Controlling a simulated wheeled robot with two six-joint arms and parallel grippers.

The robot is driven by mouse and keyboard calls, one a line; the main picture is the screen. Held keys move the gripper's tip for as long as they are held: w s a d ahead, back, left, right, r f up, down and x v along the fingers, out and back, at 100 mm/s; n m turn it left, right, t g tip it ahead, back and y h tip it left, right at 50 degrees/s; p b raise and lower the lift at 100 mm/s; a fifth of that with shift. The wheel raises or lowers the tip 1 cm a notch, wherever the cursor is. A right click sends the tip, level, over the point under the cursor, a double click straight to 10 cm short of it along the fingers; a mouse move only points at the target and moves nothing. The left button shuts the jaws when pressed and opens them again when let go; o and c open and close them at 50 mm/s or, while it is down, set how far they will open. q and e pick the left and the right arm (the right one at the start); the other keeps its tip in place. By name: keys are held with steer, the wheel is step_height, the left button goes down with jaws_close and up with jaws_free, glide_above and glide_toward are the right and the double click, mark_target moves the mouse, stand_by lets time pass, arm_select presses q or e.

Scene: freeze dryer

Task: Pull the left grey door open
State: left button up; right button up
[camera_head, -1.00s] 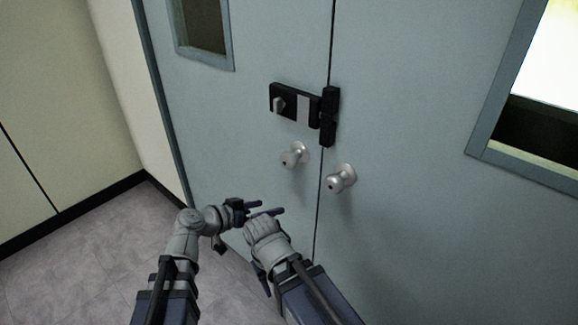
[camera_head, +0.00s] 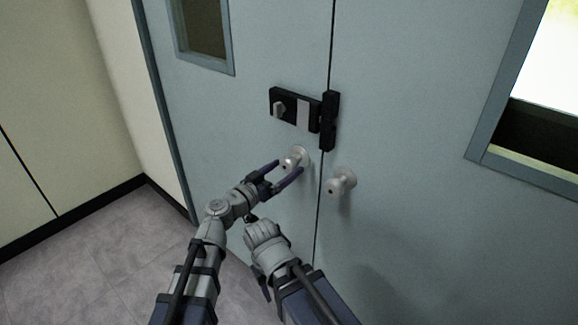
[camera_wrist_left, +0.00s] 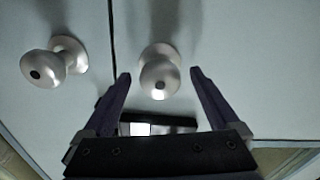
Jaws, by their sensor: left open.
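The left grey door (camera_head: 230,115) is shut against the right grey door (camera_head: 420,90), with a thin dark seam between them. The left door's silver round knob (camera_head: 296,158) sits near the seam. My left gripper (camera_head: 288,168) is open, with its fingertips at this knob. In the left wrist view the knob (camera_wrist_left: 159,76) lies between the two spread fingers of the gripper (camera_wrist_left: 160,73), with gaps on both sides. My right gripper (camera_head: 263,284) is low in front of the left door, mostly hidden behind its own wrist, and appears empty.
The right door's knob (camera_head: 341,181) is close to the right of the seam; it also shows in the left wrist view (camera_wrist_left: 52,66). A black latch (camera_head: 298,110) sits above the knobs. A cream wall (camera_head: 55,95) stands left; grey floor (camera_head: 85,240) is clear.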

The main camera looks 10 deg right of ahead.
arm_select(q)
steer(key=shift+x, duration=1.2)
steer(key=shift+c, duration=0.2)
jaws_close()
